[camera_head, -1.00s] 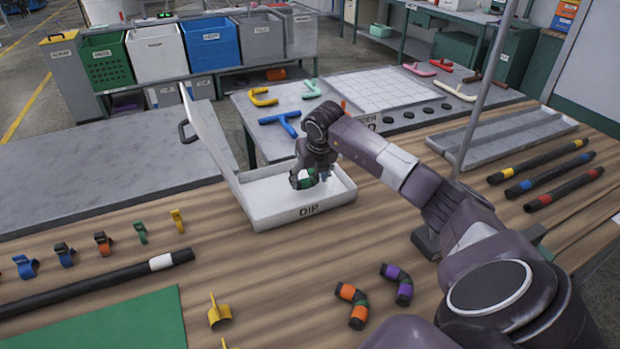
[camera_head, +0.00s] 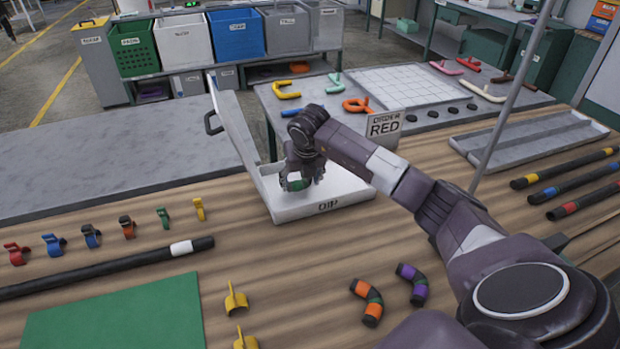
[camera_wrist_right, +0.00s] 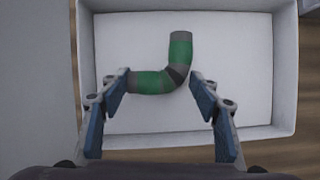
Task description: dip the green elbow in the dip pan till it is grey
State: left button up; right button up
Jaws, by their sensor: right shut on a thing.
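The green elbow (camera_wrist_right: 180,52) is a bent pipe with dark grey bands at both ends and at its bend. My right gripper (camera_wrist_right: 160,88) is shut on the green elbow, its blue-padded fingers on either side. The elbow shows green between the bands. In the head view, the elbow (camera_head: 295,184) is partly hidden by my right gripper (camera_head: 300,176). Both are at the left part of the dip pan (camera_head: 345,201), a shallow white tray marked DIP with a raised lid at its left. I cannot tell whether the elbow touches the pan floor. My left gripper is not in view.
An orange-banded elbow (camera_head: 369,300) and a purple-banded elbow (camera_head: 412,283) lie on the near table. A sign reading ORDER RED (camera_head: 383,126) stands behind my arm. A black pipe (camera_head: 110,266) and several coloured clips lie at left. A thin upright pole (camera_head: 510,85) stands at right.

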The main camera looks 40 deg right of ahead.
jog(key=shift+w+a, duration=0.15)
jog(key=shift+a, duration=0.45)
jog(key=shift+s+d+b, duration=0.3)
jog(key=shift+s+d, duration=0.2)
jog(key=shift+d, duration=1.1)
jog(key=shift+s+d+b, duration=0.35)
jog(key=shift+s+d, duration=0.15)
jog(key=shift+d, duration=1.1)
jog(key=shift+s+d+b, duration=0.3)
jog(key=shift+s+d, duration=0.2)
jog(key=shift+d, duration=1.1)
jog(key=shift+a, duration=0.1)
jog(key=shift+w+a+p, duration=0.1)
jog(key=shift+w+a, duration=0.15)
jog(key=shift+a, duration=0.55)
jog(key=shift+w+a+p, duration=0.15)
jog(key=shift+w+a, duration=0.15)
jog(key=shift+a, duration=0.55)
jog(key=shift+w+a+p, duration=0.1)
jog(key=shift+w+a, duration=0.15)
jog(key=shift+a, duration=0.55)
jog(key=shift+w+a, duration=0.25)
jog(key=shift+a, duration=0.5)
jog(key=shift+w+a, duration=0.25)
jog(key=shift+a, duration=0.5)
jog(key=shift+w+a, duration=0.25)
jog(key=shift+a, duration=0.5)
